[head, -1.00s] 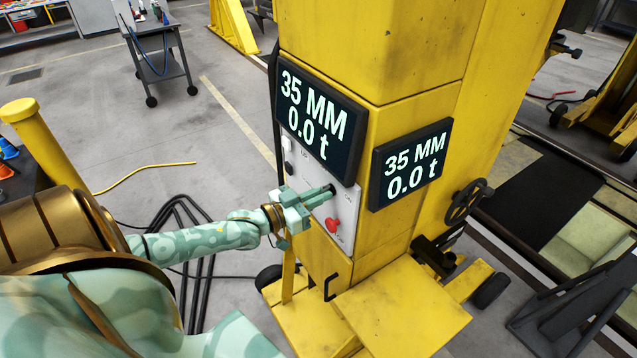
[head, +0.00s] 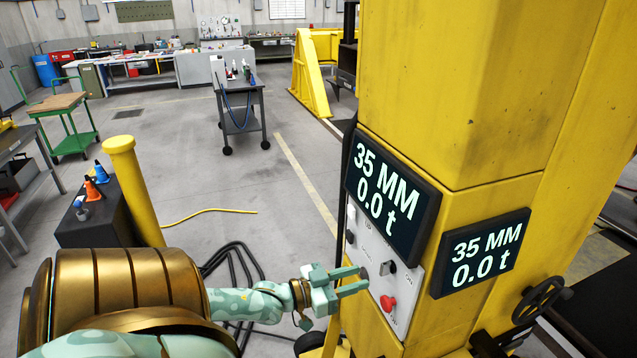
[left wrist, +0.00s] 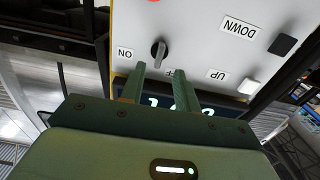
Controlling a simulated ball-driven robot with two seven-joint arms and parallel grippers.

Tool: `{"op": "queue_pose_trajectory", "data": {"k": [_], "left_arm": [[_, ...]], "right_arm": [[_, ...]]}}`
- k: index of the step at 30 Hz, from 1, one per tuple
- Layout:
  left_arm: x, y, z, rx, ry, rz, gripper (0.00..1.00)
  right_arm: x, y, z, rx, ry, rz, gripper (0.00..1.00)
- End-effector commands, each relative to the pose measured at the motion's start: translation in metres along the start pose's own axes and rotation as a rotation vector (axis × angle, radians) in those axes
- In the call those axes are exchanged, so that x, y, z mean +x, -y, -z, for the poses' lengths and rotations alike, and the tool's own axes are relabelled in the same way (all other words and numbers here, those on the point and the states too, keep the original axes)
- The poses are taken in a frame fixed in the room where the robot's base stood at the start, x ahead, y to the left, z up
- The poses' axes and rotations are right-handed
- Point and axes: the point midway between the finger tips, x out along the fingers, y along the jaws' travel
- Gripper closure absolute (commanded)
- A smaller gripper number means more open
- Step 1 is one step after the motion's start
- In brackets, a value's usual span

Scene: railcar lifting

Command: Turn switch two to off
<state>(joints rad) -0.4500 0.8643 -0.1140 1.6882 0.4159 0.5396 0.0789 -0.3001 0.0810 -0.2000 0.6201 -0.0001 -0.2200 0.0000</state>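The white control panel (head: 375,252) sits on the side of the yellow lifting column. A dark rotary switch (head: 388,268) is on it, beside an ON label. It also shows in the left wrist view as a dark knob (left wrist: 158,52), with ON at its left and a partly hidden OFF label (left wrist: 172,74) below. My left gripper (head: 362,279) is open and empty, just left of the switch in the head view. In the left wrist view, its two fingertips (left wrist: 160,70) are apart, just below the knob. My right gripper is not in view.
A red button (head: 388,303) is below the switch. Two displays, one (head: 392,193) above the panel and one (head: 482,253) to its right, read 35 MM and 0.0 t. A yellow post (head: 135,190) stands at left. Floor behind the gripper is mostly clear.

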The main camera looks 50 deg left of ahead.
Motion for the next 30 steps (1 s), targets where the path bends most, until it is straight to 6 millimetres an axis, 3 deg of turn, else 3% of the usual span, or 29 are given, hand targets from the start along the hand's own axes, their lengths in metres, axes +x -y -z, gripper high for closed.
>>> {"op": "queue_pose_trajectory", "data": {"k": [6, 12, 30], "left_arm": [[-0.058, 0.000, -0.002, -0.001, 0.007, 0.000, 0.68], [-0.090, 0.000, -0.001, -0.002, 0.003, 0.000, 0.68], [-0.098, 0.000, 0.000, -0.001, 0.000, 0.000, 0.68]], "right_arm": [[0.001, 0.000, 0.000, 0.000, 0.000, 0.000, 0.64], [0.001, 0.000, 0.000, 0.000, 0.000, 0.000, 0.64], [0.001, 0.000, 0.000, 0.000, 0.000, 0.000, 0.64]]}}
